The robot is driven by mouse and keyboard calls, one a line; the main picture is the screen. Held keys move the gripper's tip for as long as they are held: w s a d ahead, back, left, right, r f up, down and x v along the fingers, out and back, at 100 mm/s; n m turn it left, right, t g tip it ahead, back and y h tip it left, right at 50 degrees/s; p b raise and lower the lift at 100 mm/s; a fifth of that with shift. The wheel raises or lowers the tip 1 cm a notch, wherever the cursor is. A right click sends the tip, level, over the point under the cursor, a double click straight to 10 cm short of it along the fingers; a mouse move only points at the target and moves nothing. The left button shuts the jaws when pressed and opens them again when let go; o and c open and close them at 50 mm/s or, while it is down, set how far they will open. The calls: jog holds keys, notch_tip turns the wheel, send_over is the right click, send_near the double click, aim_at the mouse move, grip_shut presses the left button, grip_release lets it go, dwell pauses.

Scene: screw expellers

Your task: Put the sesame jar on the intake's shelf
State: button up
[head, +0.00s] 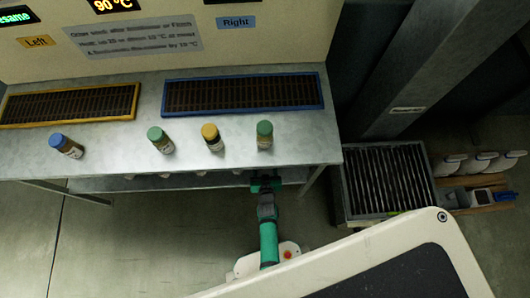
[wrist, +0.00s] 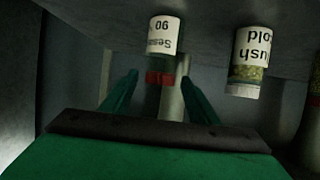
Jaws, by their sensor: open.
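In the wrist view, a jar whose upside-down label reads Sesame and 90 (wrist: 161,38) stands ahead between the finger lines, with a red band below the label. My gripper (wrist: 160,80) is open, its two green fingers apart; I cannot tell how far the jar lies between them. In the head view my gripper (head: 266,184) is at the front edge of the grey metal shelf (head: 105,160), below the right green-lidded jar (head: 264,135). I cannot tell for certain which head-view jar is the sesame one. Blue and yellow framed grates lie at the shelf's back.
A jar labelled Flush cold (wrist: 247,62) stands right of the sesame jar in the wrist view. On the shelf are blue-lidded (head: 66,146), green-lidded (head: 161,140) and yellow-lidded (head: 212,137) jars. A slatted metal box (head: 388,180) stands to the right.

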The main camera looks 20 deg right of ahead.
jog(key=s+a+r+n+t+y, duration=0.1)
jog(key=s+a+r, duration=0.3)
jog(key=s+r, duration=0.4)
jog(key=s+a+r+n+y, duration=0.1)
jog(key=s+a+r, duration=0.4)
jog(key=s+r, duration=0.35)
jog(key=s+a+r+y, duration=0.1)
jog(key=s+r, duration=0.3)
jog(key=r, duration=0.6)
jog(key=s+a+r+n+t, duration=0.1)
jog(key=s+r, duration=0.3)
jog(key=r, duration=0.7)
jog(key=shift+a+y, duration=0.4)
jog(key=shift+a, duration=0.5)
jog(key=shift+s+r, duration=0.1)
